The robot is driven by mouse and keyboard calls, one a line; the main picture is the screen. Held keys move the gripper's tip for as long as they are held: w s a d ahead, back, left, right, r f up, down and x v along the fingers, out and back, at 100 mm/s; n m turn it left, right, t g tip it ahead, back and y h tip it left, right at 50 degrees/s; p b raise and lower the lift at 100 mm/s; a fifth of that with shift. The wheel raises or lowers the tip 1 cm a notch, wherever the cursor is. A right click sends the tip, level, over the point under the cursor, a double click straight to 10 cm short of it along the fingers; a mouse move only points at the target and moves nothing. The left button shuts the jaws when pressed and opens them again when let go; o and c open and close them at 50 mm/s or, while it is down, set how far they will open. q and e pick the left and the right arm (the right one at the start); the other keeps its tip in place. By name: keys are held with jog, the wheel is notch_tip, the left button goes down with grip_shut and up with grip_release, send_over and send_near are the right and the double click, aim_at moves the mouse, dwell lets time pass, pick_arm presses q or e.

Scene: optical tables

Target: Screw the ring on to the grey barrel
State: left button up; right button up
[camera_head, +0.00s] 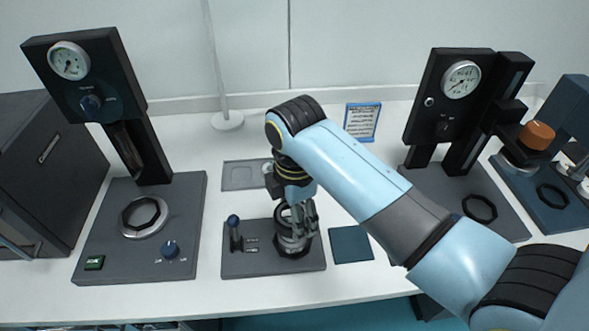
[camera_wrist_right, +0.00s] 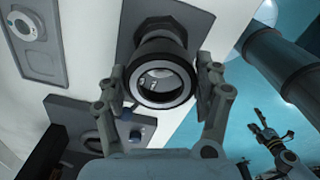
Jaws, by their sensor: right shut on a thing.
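The grey barrel (camera_head: 291,243) stands upright in a dark seat on a small grey base plate (camera_head: 262,266). My right gripper (camera_head: 298,222) reaches down over it from above. In the right wrist view, the right gripper (camera_wrist_right: 163,82) has one finger on each side of a dark ring with a pale inner rim (camera_wrist_right: 163,102). It is shut on this ring, which lines up with the barrel behind it; I cannot tell how far the thread is engaged. My left gripper (camera_wrist_right: 268,137) shows small at the right of the wrist view, apart from the work; its jaws are unclear.
A gauge press (camera_head: 140,220) is at left, another (camera_head: 440,125) at right. A shallow grey tray (camera_head: 232,178) lies behind and a dark teal mat (camera_head: 350,245) lies right of the plate.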

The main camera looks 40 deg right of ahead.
jog(key=shift+f, duration=0.35)
jog(key=shift+f, duration=1.65)
dwell(3.4)
jog(key=m, duration=1.4)
jog(key=shift+w+m, duration=0.1)
jog(key=shift+m, duration=0.2)
jog(key=m, duration=0.2)
jog(key=shift+w+r+m, duration=0.1)
jog(key=shift+m, duration=0.2)
jog(key=shift+c, duration=0.6)
